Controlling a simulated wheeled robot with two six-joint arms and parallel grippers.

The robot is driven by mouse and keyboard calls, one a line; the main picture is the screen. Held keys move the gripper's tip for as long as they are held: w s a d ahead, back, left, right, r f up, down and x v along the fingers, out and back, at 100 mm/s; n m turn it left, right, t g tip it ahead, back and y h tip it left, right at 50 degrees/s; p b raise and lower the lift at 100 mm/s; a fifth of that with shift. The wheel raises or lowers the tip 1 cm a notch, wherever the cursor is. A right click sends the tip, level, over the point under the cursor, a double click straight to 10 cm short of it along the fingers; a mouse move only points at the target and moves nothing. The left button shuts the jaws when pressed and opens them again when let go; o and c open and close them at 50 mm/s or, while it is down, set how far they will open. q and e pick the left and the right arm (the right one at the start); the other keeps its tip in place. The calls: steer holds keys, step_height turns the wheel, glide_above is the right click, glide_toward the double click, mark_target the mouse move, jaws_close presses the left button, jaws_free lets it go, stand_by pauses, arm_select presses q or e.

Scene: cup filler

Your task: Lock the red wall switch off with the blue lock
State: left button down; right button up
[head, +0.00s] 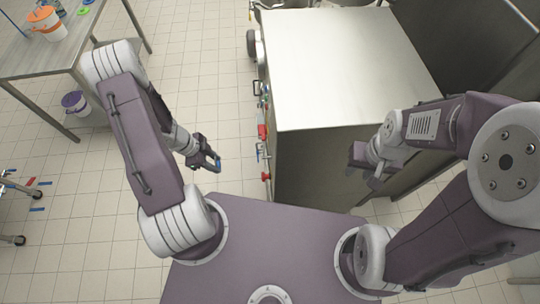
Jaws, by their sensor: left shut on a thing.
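My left gripper (208,159) is shut on the blue lock (216,165), left of the steel cabinet and apart from it. Only a small blue part of the lock shows at the fingertips. Red parts show on the cabinet's left side: a larger one (262,131) and a smaller one (266,176) nearer to me. Seen edge-on, I cannot tell which is the red wall switch or how it is set. My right gripper (364,171) is in front of the cabinet's near face, away from the red parts; I cannot tell whether it is open.
The steel cabinet (345,65) has a bare flat top and small fittings along its left side. A steel table (40,60) at the upper left holds an orange and white bucket (46,22). A purple-rimmed bucket (75,102) stands by it. The tiled floor left of the cabinet is clear.

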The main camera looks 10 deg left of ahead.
arm_select(q)
steer(key=w+d, duration=0.1)
steer(key=d, duration=0.4)
steer(key=w+d, duration=0.2)
steer(key=d, duration=0.4)
steer(key=w+d+p, duration=0.1)
steer(key=w+d, duration=0.1)
steer(key=d, duration=0.4)
steer(key=shift+d, duration=0.2)
steer(key=shift+d+f, duration=0.1)
steer(key=shift+f, duration=0.4)
steer(key=shift+a+f, duration=0.2)
steer(key=c, duration=0.9)
jaws_free()
steer(key=shift+d, duration=0.1)
